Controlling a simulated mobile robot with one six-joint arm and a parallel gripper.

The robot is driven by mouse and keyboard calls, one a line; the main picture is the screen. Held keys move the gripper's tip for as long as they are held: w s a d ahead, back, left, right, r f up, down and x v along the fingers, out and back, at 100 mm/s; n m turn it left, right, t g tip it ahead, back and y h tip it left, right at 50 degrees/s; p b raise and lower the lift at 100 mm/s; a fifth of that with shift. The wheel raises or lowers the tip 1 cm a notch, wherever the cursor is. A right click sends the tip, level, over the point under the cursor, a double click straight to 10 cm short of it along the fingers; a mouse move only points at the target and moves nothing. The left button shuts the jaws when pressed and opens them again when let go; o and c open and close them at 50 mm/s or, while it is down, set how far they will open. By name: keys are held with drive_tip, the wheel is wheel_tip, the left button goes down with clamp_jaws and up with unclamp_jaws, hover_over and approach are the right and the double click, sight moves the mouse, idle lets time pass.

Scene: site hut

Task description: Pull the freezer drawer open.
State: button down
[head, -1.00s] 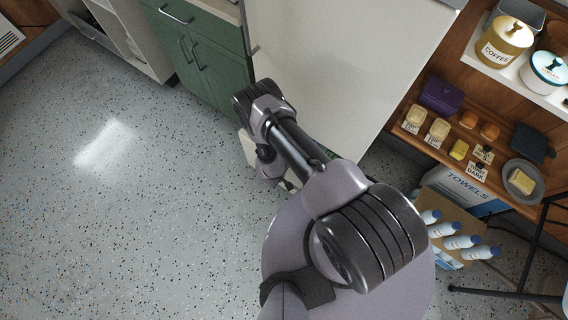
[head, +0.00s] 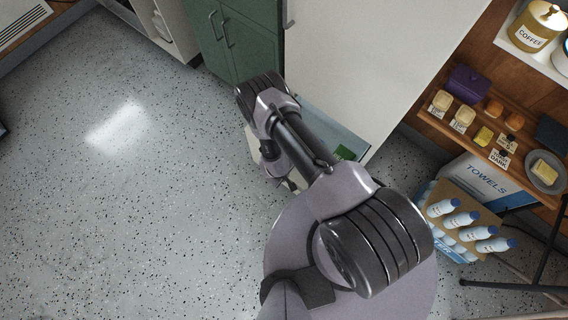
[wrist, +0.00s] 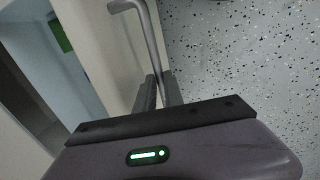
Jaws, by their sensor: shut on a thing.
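The freezer is the tall white cabinet (head: 350,60) in the head view. Its low drawer (head: 330,122) stands partly open, with a pale blue inside and a green item (head: 345,152) in it; my arm covers much of the drawer. In the wrist view the open drawer shows at the left, with the green item (wrist: 60,37) in it. A grey bar handle (wrist: 148,38) runs along the pale drawer front (wrist: 98,40). My gripper (wrist: 158,92) is shut on this handle. In the head view my arm mostly hides the grip.
Green cupboards (head: 240,50) stand left of the freezer. At the right are a wooden shelf (head: 480,130) with food items, a cardboard box of bottles (head: 450,205) and a dark metal frame (head: 530,287). The speckled floor (head: 120,210) at the left is clear.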

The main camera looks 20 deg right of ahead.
drive_tip(key=c, duration=1.5)
unclamp_jaws()
drive_tip(key=shift+o, duration=0.2)
wheel_tip(320, 180, up, 17)
drive_tip(key=s+a+p, duration=0.2)
drive_tip(key=p, duration=0.5)
drive_tip(key=shift+a+p, duration=0.35)
